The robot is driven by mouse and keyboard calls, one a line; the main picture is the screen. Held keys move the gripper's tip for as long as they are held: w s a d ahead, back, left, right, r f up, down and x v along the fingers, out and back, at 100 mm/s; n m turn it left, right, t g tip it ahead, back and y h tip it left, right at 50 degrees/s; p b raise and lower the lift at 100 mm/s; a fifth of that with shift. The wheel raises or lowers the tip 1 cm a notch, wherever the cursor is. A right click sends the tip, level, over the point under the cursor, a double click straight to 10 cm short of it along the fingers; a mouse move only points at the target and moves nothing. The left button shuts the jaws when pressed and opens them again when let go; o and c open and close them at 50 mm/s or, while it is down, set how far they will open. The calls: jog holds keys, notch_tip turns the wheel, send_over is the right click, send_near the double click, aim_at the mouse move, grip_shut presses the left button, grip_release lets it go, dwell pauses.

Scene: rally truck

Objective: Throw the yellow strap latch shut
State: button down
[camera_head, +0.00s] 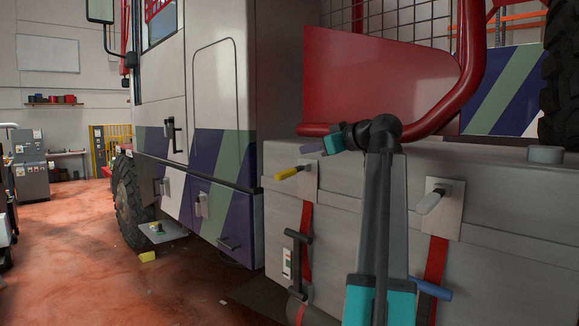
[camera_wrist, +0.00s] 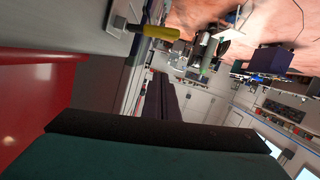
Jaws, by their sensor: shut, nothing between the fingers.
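The yellow strap latch handle (camera_head: 288,173) sticks out to the left from a pale plate (camera_head: 309,181) on the grey box at the truck's side. A red strap (camera_head: 306,222) hangs below that plate. My gripper (camera_head: 312,147) is a little above and right of the yellow handle in the head view, shut and empty, apparently apart from it. In the wrist view the yellow handle (camera_wrist: 161,32) shows at the top, its base at the plate's edge. My gripper's dark and teal end (camera_wrist: 160,132) fills the bottom of that view.
A second latch with a grey handle (camera_head: 432,200) and its own red strap sits to the right. A red tube rail (camera_head: 400,130) runs just above the box, close to my arm. Open floor (camera_head: 80,250) is at left.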

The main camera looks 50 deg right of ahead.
jog(key=shift+w, duration=0.2)
jog(key=p, duration=0.3)
send_over(290, 172)
jog(key=s+a, duration=0.2)
jog(key=a, duration=0.1)
notch_tip(290, 172, down, 2)
jog(key=shift+w+d+f+p, duration=0.1)
jog(key=shift+d+f+p, duration=0.2)
jog(key=shift+f, duration=0.45)
jog(key=shift+w+d+f+p, duration=0.1)
jog(key=shift+f+p, duration=0.35)
jog(key=shift+f, duration=0.3)
jog(key=shift+w+d+f+p, duration=0.1)
jog(key=shift+d+f+p, duration=0.2)
jog(key=shift+f, duration=0.45)
